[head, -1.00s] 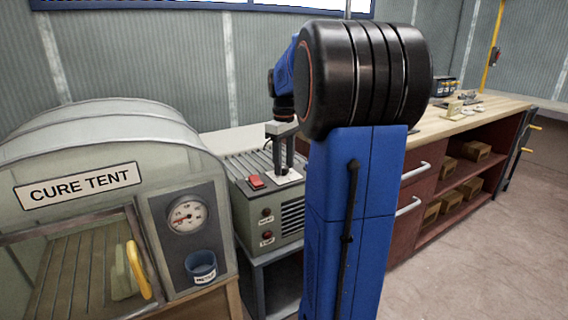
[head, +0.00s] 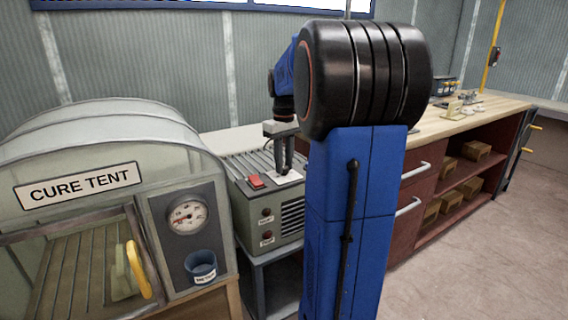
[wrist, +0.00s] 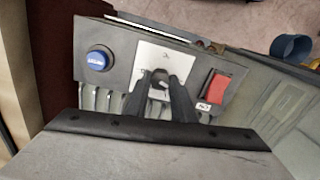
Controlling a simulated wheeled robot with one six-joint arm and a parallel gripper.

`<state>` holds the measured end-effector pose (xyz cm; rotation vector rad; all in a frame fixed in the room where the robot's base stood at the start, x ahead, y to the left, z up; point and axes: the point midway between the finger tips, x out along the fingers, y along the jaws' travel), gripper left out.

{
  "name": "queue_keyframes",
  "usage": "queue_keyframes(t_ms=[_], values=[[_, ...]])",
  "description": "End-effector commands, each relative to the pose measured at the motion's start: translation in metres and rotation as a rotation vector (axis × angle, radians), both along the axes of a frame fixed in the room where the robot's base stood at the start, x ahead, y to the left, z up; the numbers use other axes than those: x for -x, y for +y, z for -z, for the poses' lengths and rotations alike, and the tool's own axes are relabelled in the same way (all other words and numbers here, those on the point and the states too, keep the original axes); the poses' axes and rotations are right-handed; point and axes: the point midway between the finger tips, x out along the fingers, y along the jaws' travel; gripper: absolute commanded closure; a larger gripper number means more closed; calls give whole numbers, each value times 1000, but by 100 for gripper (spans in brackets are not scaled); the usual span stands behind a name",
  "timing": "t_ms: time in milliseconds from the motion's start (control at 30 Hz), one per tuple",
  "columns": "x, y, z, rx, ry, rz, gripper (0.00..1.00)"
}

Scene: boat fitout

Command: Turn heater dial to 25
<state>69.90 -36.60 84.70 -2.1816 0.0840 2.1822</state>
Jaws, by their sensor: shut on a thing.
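The heater (head: 270,228) is a grey-green box with a slatted top, standing to the right of the cure tent. In the wrist view its control strip carries a white dial plate (wrist: 147,58) with a dark dial (wrist: 159,79) at the plate's lower part. My gripper (wrist: 160,86) is over the dial with its two black fingers on either side, shut on it. In the head view my gripper (head: 283,170) points down onto the plate. The plate's markings are too small to read, and the fingers partly hide the dial.
A red switch (wrist: 219,88) and a blue button (wrist: 98,58) flank the plate. The cure tent (head: 95,150) has a gauge (head: 187,216), a blue cup (head: 201,267) and a yellow handle (head: 138,268). A wooden-topped workbench (head: 455,125) stands to the right.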

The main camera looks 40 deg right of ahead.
Motion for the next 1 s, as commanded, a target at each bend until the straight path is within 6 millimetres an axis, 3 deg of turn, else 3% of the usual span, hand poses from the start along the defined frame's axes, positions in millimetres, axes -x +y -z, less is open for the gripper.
queue_keyframes(t_ms=[1000], values=[[0, 0, 0, 0, -1, 965, 100]])
